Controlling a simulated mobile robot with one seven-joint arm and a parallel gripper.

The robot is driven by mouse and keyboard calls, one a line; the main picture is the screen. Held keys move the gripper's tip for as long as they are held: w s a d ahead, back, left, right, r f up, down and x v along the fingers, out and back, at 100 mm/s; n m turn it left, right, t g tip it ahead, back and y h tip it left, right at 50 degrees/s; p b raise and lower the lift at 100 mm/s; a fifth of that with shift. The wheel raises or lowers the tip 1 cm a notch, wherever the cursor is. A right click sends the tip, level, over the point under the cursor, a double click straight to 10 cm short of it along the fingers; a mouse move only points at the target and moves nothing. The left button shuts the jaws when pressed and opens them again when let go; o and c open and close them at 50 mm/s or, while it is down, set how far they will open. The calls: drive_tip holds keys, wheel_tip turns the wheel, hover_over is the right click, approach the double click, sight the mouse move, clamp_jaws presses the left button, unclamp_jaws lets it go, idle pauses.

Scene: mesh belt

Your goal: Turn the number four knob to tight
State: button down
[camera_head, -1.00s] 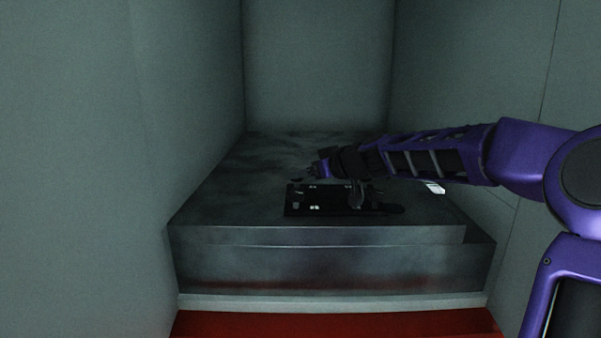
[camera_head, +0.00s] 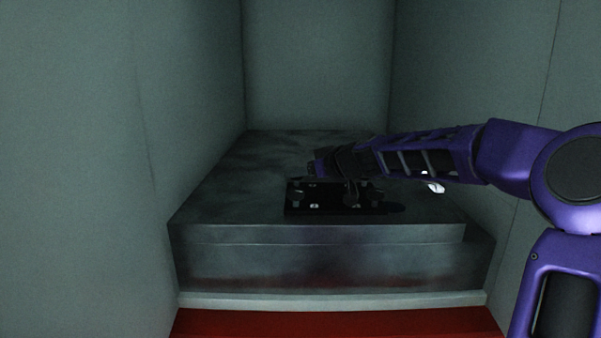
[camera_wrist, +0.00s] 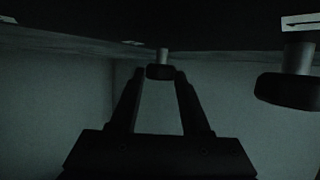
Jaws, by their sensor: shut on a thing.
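A black panel (camera_head: 325,208) lies on the grey block in the head view, with small dark knobs and pale marks on it. In the wrist view, my gripper (camera_wrist: 160,78) has one finger on each side of a dark knob (camera_wrist: 160,72) on a short metal stem, and is shut on it. A second dark knob (camera_wrist: 287,91) on a thicker-looking stem stands apart at the right, beside a white label (camera_wrist: 301,21). No number is readable, so I cannot tell which knob is number four. The arm partly hides the back of the panel in the head view.
The panel rests on a wide grey metal block (camera_head: 230,208) with bare room to its left. Grey walls close in the left, back and right. A small white thing (camera_head: 436,187) lies at the right, below my forearm. A red strip (camera_head: 330,323) runs along the front.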

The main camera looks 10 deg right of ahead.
drive_tip(key=shift+m+h+b, duration=0.3)
drive_tip(key=shift+b, duration=0.05)
drive_tip(key=shift+s+a+t, duration=0.1)
drive_tip(key=shift+t, duration=0.2)
drive_tip(key=shift+a+r+m+t+h, duration=0.15)
drive_tip(key=shift+m+t+h, duration=0.25)
drive_tip(key=shift+m+h, duration=1)
drive_tip(key=shift+a+m+h+p, duration=0.2)
drive_tip(key=shift+m+h+p, duration=0.35)
drive_tip(key=shift+h+p, duration=0.3)
drive_tip(key=shift+a+m+h+p, duration=0.15)
drive_tip(key=shift+m+h+p, duration=0.4)
drive_tip(key=shift+h+p, duration=0.25)
drive_tip(key=shift+a+m+h+p, duration=0.15)
drive_tip(key=shift+m+h+p, duration=1.2)
drive_tip(key=shift+m+h, duration=0.65)
drive_tip(key=m+g+h, duration=0.2)
drive_tip(key=m+h, duration=0.1)
drive_tip(key=m+g+h, duration=0.1)
drive_tip(key=h, duration=0.1)
drive_tip(key=shift+w+a+f+m, duration=0.2)
drive_tip(key=shift+f+m, duration=0.05)
drive_tip(key=shift+m, duration=0.05)
drive_tip(key=shift+w+a+m+g+h, duration=0.1)
drive_tip(key=shift+w+m+g+h, duration=0.1)
drive_tip(key=shift+m+g+h, duration=1.65)
drive_tip(key=shift+m+g, duration=0.45)
drive_tip(key=shift+m, duration=0.1)
drive_tip(key=shift+r, duration=0.1)
